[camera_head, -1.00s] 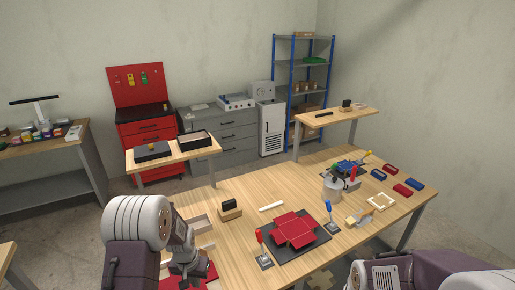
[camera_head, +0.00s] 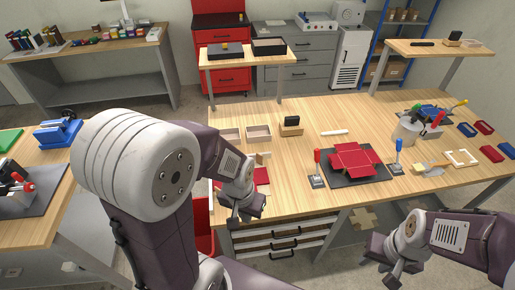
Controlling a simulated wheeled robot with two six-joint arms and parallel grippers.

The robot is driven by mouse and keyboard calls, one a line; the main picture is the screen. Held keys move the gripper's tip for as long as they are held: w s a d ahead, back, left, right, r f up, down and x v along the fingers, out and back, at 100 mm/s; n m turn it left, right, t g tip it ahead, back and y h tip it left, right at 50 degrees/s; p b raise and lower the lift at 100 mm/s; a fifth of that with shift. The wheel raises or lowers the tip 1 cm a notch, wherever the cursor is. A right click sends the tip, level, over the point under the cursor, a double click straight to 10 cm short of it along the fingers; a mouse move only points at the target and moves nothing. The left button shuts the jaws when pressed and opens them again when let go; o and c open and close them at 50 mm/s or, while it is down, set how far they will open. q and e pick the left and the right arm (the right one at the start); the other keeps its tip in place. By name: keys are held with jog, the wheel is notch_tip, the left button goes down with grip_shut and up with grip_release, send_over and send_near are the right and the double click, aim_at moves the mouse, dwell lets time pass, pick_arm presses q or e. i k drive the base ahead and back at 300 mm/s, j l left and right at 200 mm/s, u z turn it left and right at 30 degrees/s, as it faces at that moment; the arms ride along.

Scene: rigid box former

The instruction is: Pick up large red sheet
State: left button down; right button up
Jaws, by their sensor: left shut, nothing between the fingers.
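A flat red sheet (camera_head: 262,176) lies near the front left of the workbench, partly hidden behind my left gripper. A larger-looking red cross-shaped sheet (camera_head: 355,158) lies on a black plate (camera_head: 372,177) in the middle of the bench. My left gripper (camera_head: 236,217) is shut and empty; in the picture it overlaps the bench's front left edge, close to the flat red sheet. My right gripper (camera_head: 388,278) is low in front of the bench, apart from both sheets; its finger opening is too unclear to judge.
Toggle clamps with a red handle (camera_head: 317,172) and a blue handle (camera_head: 397,158) flank the black plate. Shallow trays (camera_head: 258,133) and a wooden block (camera_head: 291,128) stand behind the flat sheet.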

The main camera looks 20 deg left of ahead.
aim_at(358, 162)
jog(key=i+l+u, duration=0.15)
jog(key=u, duration=0.25)
jog(key=i+l+u, duration=0.1)
jog(key=l+u, duration=0.25)
jog(key=i+l+u, duration=0.1)
jog(key=u, duration=0.3)
jog(key=l+u, duration=0.35)
